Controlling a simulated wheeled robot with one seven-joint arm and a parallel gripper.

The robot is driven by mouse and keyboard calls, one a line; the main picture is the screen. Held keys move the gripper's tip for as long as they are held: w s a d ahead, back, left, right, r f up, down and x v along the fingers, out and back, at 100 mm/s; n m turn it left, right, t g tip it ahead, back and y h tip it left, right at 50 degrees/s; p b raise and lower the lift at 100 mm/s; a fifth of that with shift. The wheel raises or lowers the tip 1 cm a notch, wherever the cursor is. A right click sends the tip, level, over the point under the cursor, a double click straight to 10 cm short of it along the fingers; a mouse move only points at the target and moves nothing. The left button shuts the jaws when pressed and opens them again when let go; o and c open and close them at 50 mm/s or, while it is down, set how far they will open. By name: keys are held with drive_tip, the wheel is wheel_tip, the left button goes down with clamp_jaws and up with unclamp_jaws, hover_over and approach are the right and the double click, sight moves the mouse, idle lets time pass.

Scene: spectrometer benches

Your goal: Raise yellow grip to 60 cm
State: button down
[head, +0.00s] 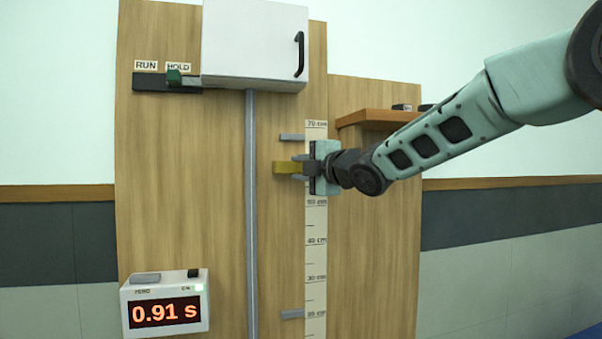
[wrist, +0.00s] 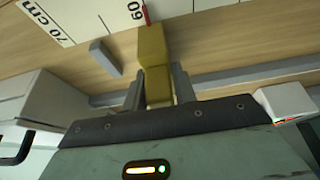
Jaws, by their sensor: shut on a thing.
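The yellow grip (head: 285,168) is a block beside the upright scale (head: 316,265), between the 50 cm and 70 cm marks in the head view. My gripper (head: 299,168) is shut on it from the right. In the wrist view, the two dark fingers of my gripper (wrist: 157,85) are on either side of the yellow grip (wrist: 152,48). A red pointer (wrist: 147,14) at the grip's end lies right beside the 60 label on the scale (wrist: 90,15). Whether it is exactly on the 60 line is hard to tell.
A grey stub (head: 292,137) sits just above the grip, another (head: 292,314) far below. A grey rail (head: 251,200) runs up to a white cabinet (head: 253,45). A RUN/HOLD slider (head: 174,77) is upper left. A timer (head: 165,305) reads 0.91 s. A wooden shelf (head: 375,118) is behind my arm.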

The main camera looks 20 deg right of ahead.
drive_tip(key=c, duration=1.2)
unclamp_jaws()
drive_tip(key=shift+c, duration=0.2)
drive_tip(key=shift+s, duration=0.1)
drive_tip(key=b+v, duration=0.4)
drive_tip(key=v, duration=1.3)
drive_tip(key=shift+s, duration=0.1)
drive_tip(key=s+a+f+m+g+h+b, duration=0.1)
drive_tip(key=a+f+m+g+b, duration=0.15)
drive_tip(key=f, duration=0.65)
drive_tip(key=s+a+f+m+g+h+b, duration=0.1)
drive_tip(key=a+f+m+h, duration=0.2)
drive_tip(key=f, duration=0.5)
drive_tip(key=s+a+f+m+g+b, duration=0.2)
drive_tip(key=a+f+m, duration=0.15)
drive_tip(key=f, duration=0.55)
drive_tip(key=s+a+f+m+g+h+b, duration=0.1)
drive_tip(key=s+f+m+g, duration=0.2)
drive_tip(key=s+f, duration=0.7)
drive_tip(key=s+a+f+m+g+h+b, duration=0.1)
drive_tip(key=s+a+f+m+g+b, duration=0.1)
drive_tip(key=s+f+g, duration=0.6)
drive_tip(key=s+f, duration=0.3)
drive_tip(key=s, duration=0.3)
drive_tip(key=shift+a+f+m, duration=0.2)
drive_tip(key=shift+f+m, duration=0.1)
drive_tip(key=shift+m, duration=0.1)
